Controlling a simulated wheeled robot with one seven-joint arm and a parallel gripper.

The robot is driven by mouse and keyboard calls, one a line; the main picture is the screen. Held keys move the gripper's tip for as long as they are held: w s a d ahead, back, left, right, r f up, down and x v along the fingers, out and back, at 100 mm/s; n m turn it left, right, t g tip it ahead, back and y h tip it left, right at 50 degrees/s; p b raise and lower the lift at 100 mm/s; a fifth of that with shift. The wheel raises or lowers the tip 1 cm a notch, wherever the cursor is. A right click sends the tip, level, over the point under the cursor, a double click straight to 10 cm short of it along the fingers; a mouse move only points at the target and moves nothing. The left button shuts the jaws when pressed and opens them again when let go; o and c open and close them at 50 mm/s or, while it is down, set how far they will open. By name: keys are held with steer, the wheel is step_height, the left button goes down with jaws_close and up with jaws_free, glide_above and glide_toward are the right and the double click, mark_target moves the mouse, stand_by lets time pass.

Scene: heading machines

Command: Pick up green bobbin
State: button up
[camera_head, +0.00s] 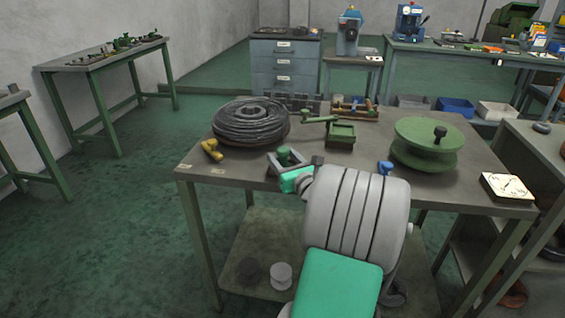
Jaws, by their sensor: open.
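A small dark green piece, which looks like the green bobbin (287,153), stands on the near part of the grey-topped table (230,178). My gripper (285,161) is open at the bobbin, with its jaws around or just in front of it; I cannot tell whether they touch it. The bobbin's lower part is hidden by my gripper. A much larger green spool-shaped piece (420,139) with a black knob stands at the right of the table, apart from my gripper.
A black cable coil (250,121), a yellow tool (212,150), a green box-like device (341,133) and a blue piece (385,168) are on the table. A white dial plate (508,188) lies at its right corner. Bare tabletop shows at the front left.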

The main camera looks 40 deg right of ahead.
steer(key=shift+s, duration=0.1)
jaws_close()
stand_by(0.3)
